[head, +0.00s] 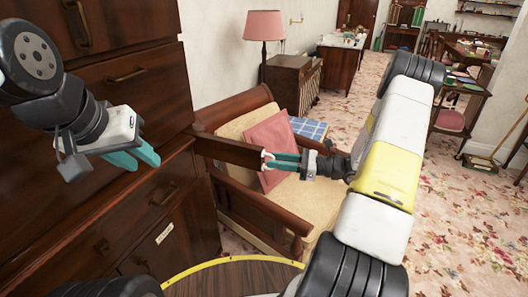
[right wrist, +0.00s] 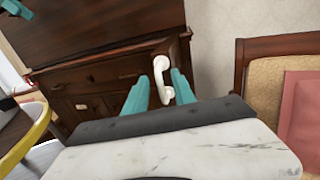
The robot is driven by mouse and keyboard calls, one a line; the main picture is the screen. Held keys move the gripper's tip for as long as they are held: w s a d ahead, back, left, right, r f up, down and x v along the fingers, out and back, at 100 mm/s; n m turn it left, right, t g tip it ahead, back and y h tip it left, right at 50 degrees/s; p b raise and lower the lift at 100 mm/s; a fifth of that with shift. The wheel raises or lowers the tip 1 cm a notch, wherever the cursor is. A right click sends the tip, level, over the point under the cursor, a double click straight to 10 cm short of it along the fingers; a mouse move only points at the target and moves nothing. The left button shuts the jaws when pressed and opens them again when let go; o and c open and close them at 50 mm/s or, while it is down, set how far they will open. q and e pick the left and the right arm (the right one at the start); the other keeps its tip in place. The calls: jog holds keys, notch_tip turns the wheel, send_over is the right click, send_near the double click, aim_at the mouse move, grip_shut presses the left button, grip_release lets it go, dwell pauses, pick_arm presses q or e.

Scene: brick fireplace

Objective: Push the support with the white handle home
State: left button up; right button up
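The support (head: 228,150) is a dark wooden bar that sticks out from the front of the tall dark cabinet. Its white handle (head: 266,160) is on its outer end and also shows in the right wrist view (right wrist: 161,80). My right gripper (head: 274,160) is at that end, with its teal fingers apart on either side of the handle. In the right wrist view a gap shows on the left of the handle; contact on the right cannot be told. My left gripper (head: 147,165) is in front of the cabinet, with its fingertips apart and nothing between them.
The cabinet (head: 155,100) with brass-handled drawers fills the left. An armchair (head: 262,235) with a pink cushion (head: 270,150) stands just beyond and below the support. A round yellow-rimmed surface (head: 235,259) is at the bottom. Open carpet lies to the right.

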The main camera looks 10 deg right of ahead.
jog(key=shift+w+a, duration=0.25)
jog(key=shift+a, duration=0.4)
grip_shut()
jog(key=shift+r, duration=0.15)
dwell(0.9)
